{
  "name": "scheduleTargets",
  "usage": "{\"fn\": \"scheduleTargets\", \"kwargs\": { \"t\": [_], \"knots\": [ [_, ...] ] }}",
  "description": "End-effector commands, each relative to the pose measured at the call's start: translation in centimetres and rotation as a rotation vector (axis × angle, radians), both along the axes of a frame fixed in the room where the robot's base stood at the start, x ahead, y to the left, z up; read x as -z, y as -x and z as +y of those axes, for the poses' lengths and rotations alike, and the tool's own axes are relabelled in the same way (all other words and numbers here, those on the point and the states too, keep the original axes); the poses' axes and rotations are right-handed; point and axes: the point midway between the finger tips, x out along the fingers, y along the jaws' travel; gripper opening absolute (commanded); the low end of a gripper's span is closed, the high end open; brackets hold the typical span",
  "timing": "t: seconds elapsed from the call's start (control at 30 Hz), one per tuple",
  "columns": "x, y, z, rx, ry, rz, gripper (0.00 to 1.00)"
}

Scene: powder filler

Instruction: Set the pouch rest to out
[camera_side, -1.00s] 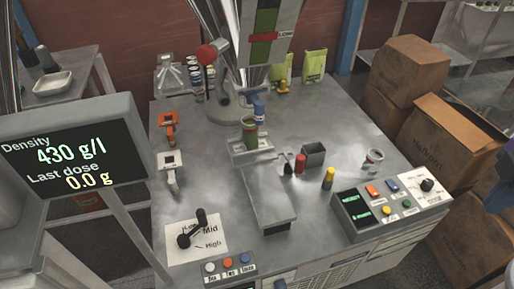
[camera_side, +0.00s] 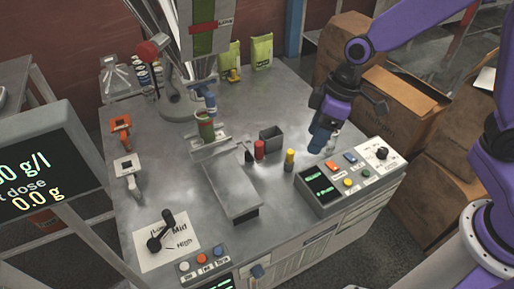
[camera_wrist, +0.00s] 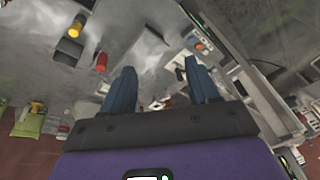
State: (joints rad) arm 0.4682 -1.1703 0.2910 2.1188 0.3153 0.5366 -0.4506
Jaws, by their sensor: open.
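A long flat grey metal ledge (camera_side: 232,188) runs forward from under the filler spout in the side view; I take it for the pouch rest, but no label confirms this. My gripper (camera_side: 322,140) has blue fingers and hangs above the right part of the table, behind the control box and to the right of the ledge. In the wrist view its fingers (camera_wrist: 162,88) are apart with nothing held between them. The fingers partly hide a small pale item beside them.
A red cylinder (camera_side: 259,149), a yellow cylinder (camera_side: 290,158) and a grey open box (camera_side: 271,138) stand between the ledge and my gripper. The control box (camera_side: 350,175) is at the right edge. A black lever (camera_side: 161,232) is at front left.

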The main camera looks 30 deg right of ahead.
Motion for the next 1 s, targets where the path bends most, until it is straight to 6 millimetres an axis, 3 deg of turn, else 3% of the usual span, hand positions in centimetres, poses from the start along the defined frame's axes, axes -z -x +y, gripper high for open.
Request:
{"fn": "scheduleTargets", "kwargs": {
  "t": [0.03, 0.3, 0.5, 0.7, 1.0],
  "knots": [
    [1.1, -2.1, 0.4, 0.027, -0.008, -0.007, 0.6],
    [6.3, -12.1, 0.7, 0.157, -0.042, -0.092, 0.6],
    [10.1, -17.5, -1.1, 0.244, -0.035, -0.154, 0.6],
    [12.0, -19.7, -2.4, 0.285, -0.022, -0.184, 0.6],
    [14.2, -20.6, -2.1, 0.289, -0.02, -0.187, 0.6]
  ]
}}
